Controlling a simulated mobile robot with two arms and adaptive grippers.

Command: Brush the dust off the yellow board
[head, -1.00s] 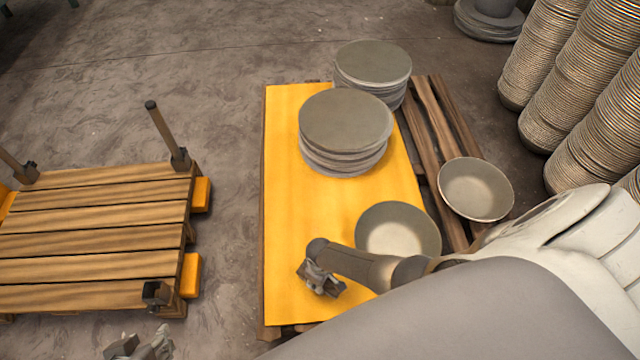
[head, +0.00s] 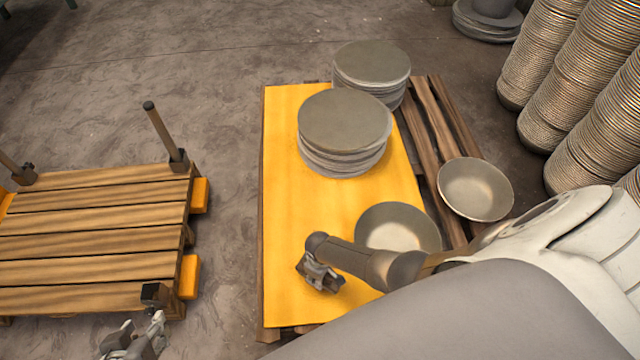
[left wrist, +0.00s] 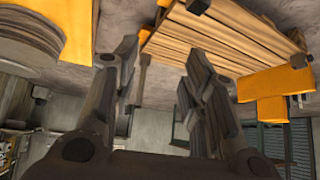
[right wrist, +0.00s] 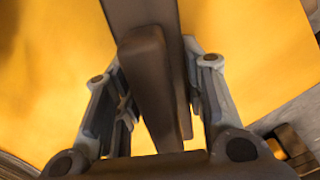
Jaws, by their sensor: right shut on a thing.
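The yellow board (head: 288,235) lies flat on a wooden pallet in the head view; no dust can be made out on it. My right gripper (head: 324,280) is low over the board's near part. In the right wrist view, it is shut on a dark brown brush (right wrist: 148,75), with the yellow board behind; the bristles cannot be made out. In the head view the brush is mostly hidden by the gripper. My left gripper (head: 132,343) is at the bottom left, off the board; the left wrist view shows its fingers (left wrist: 162,75) apart and empty.
Plate stacks stand on the board (head: 343,130) and behind it (head: 372,70). One bowl (head: 398,228) sits beside my right arm, another (head: 475,189) on the pallet slats (head: 440,130). A second pallet (head: 95,225) with posts is at left. Tall stacks (head: 580,90) stand at right.

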